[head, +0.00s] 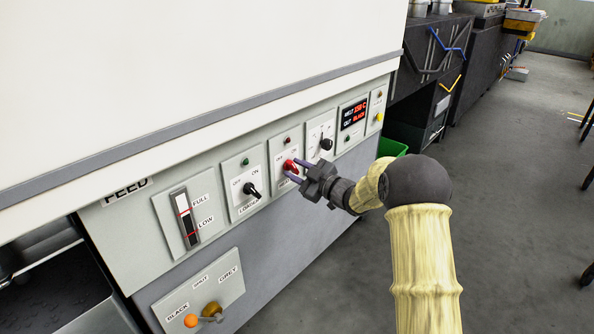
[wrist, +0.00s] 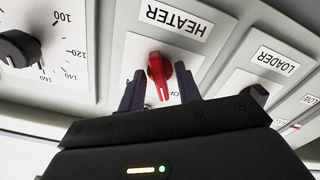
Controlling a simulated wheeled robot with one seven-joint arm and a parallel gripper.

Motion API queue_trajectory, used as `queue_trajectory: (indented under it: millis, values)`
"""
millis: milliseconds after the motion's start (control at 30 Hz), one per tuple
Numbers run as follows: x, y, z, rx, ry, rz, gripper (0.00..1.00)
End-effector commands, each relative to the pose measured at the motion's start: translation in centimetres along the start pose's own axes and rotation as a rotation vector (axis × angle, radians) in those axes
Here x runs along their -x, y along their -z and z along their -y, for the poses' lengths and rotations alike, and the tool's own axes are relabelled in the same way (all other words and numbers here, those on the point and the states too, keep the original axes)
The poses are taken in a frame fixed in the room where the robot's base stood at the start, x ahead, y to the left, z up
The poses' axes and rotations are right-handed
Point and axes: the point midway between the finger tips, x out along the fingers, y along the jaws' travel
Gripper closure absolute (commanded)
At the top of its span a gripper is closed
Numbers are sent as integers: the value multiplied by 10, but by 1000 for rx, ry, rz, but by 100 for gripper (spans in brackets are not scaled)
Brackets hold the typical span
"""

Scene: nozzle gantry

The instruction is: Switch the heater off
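The heater switch is a red rotary knob (wrist: 160,75) on a white plate labelled HEATER, which appears upside down in the wrist view. In the head view the red knob (head: 290,166) sits in the middle of the panel row, partly covered by my gripper (head: 297,171). My gripper (wrist: 160,92) is open, with one dark finger on each side of the knob and a visible gap to it. The OFF and ON marks are partly hidden, so I cannot tell the knob's setting. A small dark red lamp (head: 287,141) is above it.
The black LOADER knob (head: 252,189) is to the left of the heater plate, and a black dial (head: 326,143) is to the right. A display (head: 354,113) shows red text. Open floor (head: 510,230) lies to the right.

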Motion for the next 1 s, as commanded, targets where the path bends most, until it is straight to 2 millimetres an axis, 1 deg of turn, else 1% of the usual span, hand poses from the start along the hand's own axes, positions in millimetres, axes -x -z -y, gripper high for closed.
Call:
queue_trajectory:
  millis: [167, 267, 367, 1000]
  values:
    - [2, 1, -1, 0, -1, -1, 66]
    - [8, 2, -2, 0, -2, 0, 66]
    - [21, 2, -2, -2, -2, 0, 66]
    - [146, 2, -2, -2, -2, 2, 66]
